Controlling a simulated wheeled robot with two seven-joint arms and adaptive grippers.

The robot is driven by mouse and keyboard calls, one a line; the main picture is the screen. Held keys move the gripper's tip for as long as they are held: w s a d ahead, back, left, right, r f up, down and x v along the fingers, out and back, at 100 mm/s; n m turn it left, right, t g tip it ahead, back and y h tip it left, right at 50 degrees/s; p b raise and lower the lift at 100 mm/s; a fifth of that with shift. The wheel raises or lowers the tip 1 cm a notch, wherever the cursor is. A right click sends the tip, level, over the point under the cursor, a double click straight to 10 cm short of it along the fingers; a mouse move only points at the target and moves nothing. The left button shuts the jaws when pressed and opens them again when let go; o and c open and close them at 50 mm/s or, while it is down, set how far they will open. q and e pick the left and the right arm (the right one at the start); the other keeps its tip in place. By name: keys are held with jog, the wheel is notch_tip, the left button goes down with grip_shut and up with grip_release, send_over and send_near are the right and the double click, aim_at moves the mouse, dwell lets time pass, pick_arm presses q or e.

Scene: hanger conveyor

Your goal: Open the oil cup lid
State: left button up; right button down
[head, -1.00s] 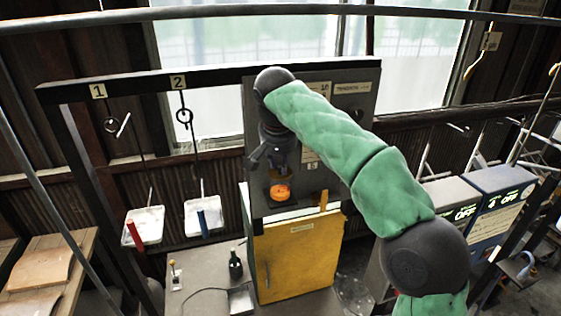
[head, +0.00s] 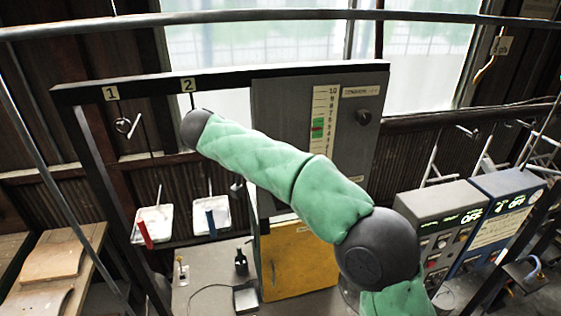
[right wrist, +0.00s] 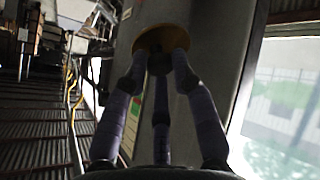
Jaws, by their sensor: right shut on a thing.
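The round orange-brown lid (right wrist: 162,40) shows at the far end of my right gripper (right wrist: 158,58) in the right wrist view. The gripper's three purple-grey fingers are closed on it. The tall grey cabinet (right wrist: 187,18) stands behind it; I cannot tell whether the lid touches anything there. In the head view, my green-sleeved right arm crosses in front of the grey cabinet (head: 285,115). The gripper and lid are not clearly visible there, and the orange cup place on the cabinet is hidden behind the arm. My left gripper is not in view.
A yellow cabinet (head: 300,262) stands below. White trays (head: 153,224) with red and blue handles hang at left, with a dark bottle (head: 241,262) on the bench. Control boxes (head: 437,212) stand at right. A black beam (head: 225,78) runs above.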

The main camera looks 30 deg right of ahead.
jog(key=shift+w+a+f+n+h+b, duration=0.15)
jog(key=shift+a+f+n+h+b, duration=0.4)
jog(key=shift+h+b, duration=0.85)
jog(key=shift+w+a+f+n+h+b, duration=0.2)
jog(key=shift+a+n+h+b, duration=0.5)
jog(key=shift+h, duration=1.15)
jog(key=shift+w+a+f+n+h+b, duration=0.15)
jog(key=shift+a+f+n+h+b, duration=0.25)
jog(key=shift+a+h+b, duration=0.8)
jog(key=shift+d+h, duration=0.35)
jog(key=shift+h, duration=0.2)
jog(key=shift+r, duration=0.1)
jog(key=c, duration=1.4)
grip_release()
jog(key=o, duration=0.4)
jog(key=shift+w, duration=0.1)
jog(key=shift+a, duration=0.1)
